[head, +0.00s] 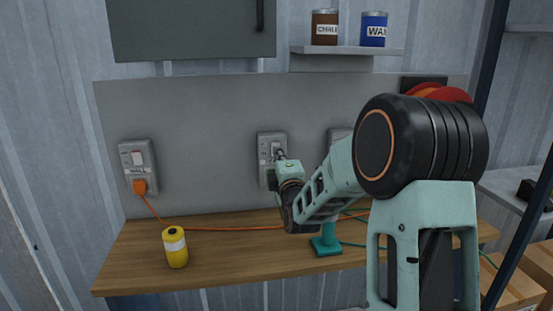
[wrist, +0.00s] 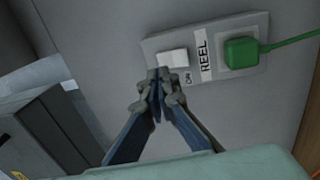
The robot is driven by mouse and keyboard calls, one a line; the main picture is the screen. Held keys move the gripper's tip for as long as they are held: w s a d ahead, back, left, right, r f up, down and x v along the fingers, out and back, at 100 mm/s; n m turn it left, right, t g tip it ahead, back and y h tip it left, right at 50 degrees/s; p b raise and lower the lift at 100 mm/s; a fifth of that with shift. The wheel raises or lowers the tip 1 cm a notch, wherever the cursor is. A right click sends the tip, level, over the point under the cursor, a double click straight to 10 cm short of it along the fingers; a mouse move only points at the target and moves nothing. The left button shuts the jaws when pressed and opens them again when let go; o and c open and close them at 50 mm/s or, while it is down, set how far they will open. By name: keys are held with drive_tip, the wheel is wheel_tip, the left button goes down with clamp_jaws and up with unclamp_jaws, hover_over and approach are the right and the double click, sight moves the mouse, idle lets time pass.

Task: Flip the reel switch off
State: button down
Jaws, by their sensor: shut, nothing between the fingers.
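The reel switch plate (wrist: 217,82) is a grey wall box with a REEL label, a white rocker (wrist: 172,59), a small ON mark beside the rocker, and a green plug (wrist: 242,52) in its socket. In the head view my gripper (head: 279,154) is at the middle wall switch box (head: 264,146), whose lower part is largely hidden by my arm. In the wrist view my gripper (wrist: 159,74) is shut and empty, its tips right at the rocker's edge. I cannot tell whether they touch it, or which way the rocker is tilted.
A left switch box (head: 149,160) with an orange plug (head: 140,187) and another box (head: 338,134), partly behind my arm, flank it. A yellow can (head: 175,247) and a teal object (head: 326,244) stand on the wooden bench (head: 220,264). A shelf (head: 345,50) holds two cans.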

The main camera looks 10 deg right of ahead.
drive_tip(key=s+r, duration=0.1)
drive_tip(key=s, duration=0.9)
drive_tip(key=shift+r+p, duration=0.15)
drive_tip(key=shift+p, duration=0.15)
